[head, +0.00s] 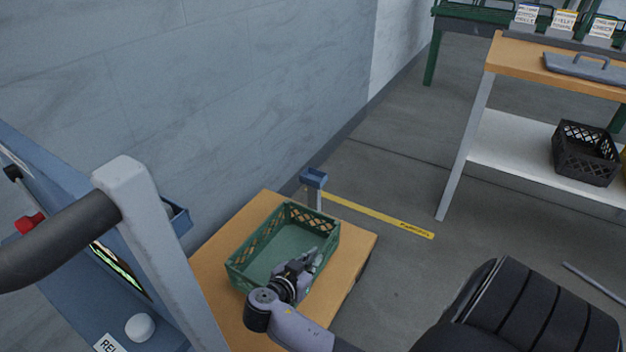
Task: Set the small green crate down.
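The small green crate (245,262) is on the wooden-topped table (215,265) at lower centre in the head view. It looks upright and empty, with lattice side walls. It looks level with the top, but I cannot tell whether its base touches it all over. My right gripper (308,260) is at the crate's near right wall, and its wrist covers the near corner. The fingers overlap the rim there. I cannot tell whether they are closed on it. My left gripper is not in view.
A blue machine (65,290) with a red knob (28,222) and a grey post (150,235) stands at left. A small blue-topped post (314,178) is behind the table. A bench (510,57) with a black crate (585,155) on its shelf is at right.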

